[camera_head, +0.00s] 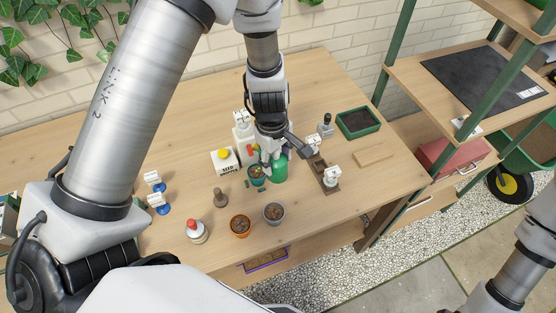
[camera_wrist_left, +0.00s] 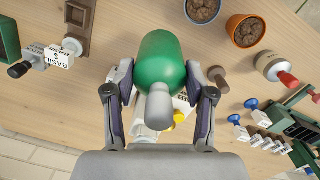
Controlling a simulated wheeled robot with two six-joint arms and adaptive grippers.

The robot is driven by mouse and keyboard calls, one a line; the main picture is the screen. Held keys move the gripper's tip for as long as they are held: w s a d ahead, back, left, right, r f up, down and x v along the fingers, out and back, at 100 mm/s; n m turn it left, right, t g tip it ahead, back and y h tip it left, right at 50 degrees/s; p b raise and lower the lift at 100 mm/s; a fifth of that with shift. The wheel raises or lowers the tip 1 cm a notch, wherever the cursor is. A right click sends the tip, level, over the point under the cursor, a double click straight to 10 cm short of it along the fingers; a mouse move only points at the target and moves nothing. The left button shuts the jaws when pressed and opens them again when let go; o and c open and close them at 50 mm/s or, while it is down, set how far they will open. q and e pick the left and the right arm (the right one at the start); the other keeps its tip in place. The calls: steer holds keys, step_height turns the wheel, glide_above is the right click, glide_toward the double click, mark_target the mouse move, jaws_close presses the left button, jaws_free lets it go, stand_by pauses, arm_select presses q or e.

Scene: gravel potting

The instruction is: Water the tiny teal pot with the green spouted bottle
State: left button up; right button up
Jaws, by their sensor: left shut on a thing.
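The green spouted bottle (camera_head: 279,170) is beside the right side of the tiny teal pot (camera_head: 257,177) in the head view. The pot appears to hold dark soil. My left gripper (camera_head: 276,150) is shut on the bottle's upper part. In the left wrist view the bottle (camera_wrist_left: 162,65) sits between the two fingers of my left gripper (camera_wrist_left: 160,95), its pale spout towards the camera. I cannot tell whether the bottle touches the table or the pot. The pot is not clearly visible in the wrist view. My right gripper is out of view.
A red-topped bottle (camera_head: 196,232) is front left. The table's back left is clear.

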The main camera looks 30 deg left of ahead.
arm_select(q)
steer(key=h+b, duration=0.1)
steer(key=b, duration=0.1)
steer(key=f+h+b, duration=0.1)
steer(key=b, duration=0.1)
steer(key=shift+w+a+f+h, duration=0.1)
steer(key=shift+a+f+h, duration=0.1)
steer(key=shift+f+h, duration=0.1)
steer(key=shift+a+f+g+h+b, duration=0.1)
steer(key=shift+a+g+h+b, duration=0.2)
steer(key=shift+h+b, duration=0.5)
steer(key=shift+w+d+h, duration=0.1)
steer(key=shift+h, duration=0.2)
stand_by(0.5)
